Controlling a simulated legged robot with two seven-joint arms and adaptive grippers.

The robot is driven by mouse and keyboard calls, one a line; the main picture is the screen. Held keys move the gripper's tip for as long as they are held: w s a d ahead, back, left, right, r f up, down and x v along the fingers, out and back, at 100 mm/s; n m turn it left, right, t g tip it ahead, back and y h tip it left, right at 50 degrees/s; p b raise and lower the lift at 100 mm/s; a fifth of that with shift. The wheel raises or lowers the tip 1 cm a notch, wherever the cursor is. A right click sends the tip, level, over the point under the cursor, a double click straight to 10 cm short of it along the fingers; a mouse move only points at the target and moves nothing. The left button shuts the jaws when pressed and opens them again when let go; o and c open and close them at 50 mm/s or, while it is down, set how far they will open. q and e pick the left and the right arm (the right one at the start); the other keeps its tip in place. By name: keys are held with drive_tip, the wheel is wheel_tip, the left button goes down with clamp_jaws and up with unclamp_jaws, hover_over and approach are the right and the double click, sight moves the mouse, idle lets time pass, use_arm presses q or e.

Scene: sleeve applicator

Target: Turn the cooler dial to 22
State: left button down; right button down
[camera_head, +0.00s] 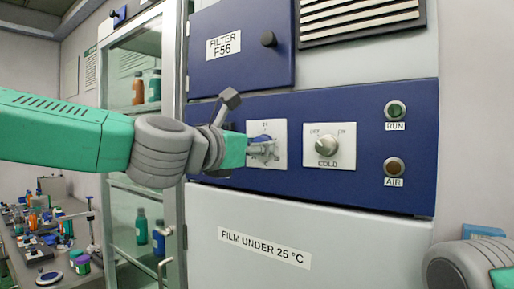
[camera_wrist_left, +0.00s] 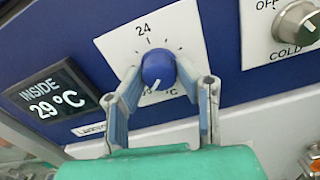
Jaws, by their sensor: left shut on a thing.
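The cooler dial (camera_wrist_left: 158,69) is a round blue knob with a white pointer line, on a white plate with tick marks. The pointer slants to the lower left in the left wrist view. "24" reads above the knob; a label ending in "°C" below it is partly hidden. In the head view the dial (camera_head: 262,138) is mostly behind the fingers. My left gripper (camera_wrist_left: 159,74) is shut on the dial, one finger on each side; it also shows in the head view (camera_head: 266,150). At the lower right of the head view only part of my right arm shows, not its fingers.
A dark display (camera_wrist_left: 53,101) reads "INSIDE 29 °C". Right of the dial is a "COLD" switch (camera_head: 327,145), then the RUN (camera_head: 395,111) and AIR (camera_head: 394,167) buttons. A glass-door cabinet (camera_head: 130,110) and a cluttered bench (camera_head: 25,265) stand at left.

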use_arm(q)
drive_tip(key=m+b, duration=0.2)
drive_tip(key=m, duration=1)
drive_tip(key=shift+m, duration=0.4)
drive_tip(key=shift+f, duration=0.1)
drive_tip(key=c, duration=1.2)
unclamp_jaws()
